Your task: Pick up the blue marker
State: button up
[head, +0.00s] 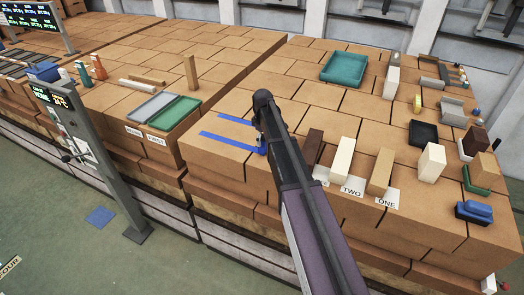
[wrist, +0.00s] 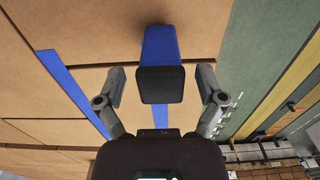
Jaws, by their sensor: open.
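The blue marker (wrist: 160,85), a blue body with a black end, is in the middle of the wrist view. Its black end faces the camera. My gripper (wrist: 162,79) is open, with one finger on each side of the marker and a visible gap on both sides. In the head view, my gripper (head: 259,138) is low over the front edge of the brick-patterned surface, beside a small blue piece (head: 263,148) that seems to be the marker, mostly hidden by the arm.
Two blue strips (head: 228,139) lie flat left of my gripper. Dark, white and tan blocks (head: 343,157) stand close on the right, by number cards. A teal tray (head: 344,68) is farther back. The surface between is clear; its front edge drops to the floor.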

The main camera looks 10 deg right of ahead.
jog(key=shift+f+b, duration=0.6)
jog(key=shift+f, duration=0.25)
grip_shut()
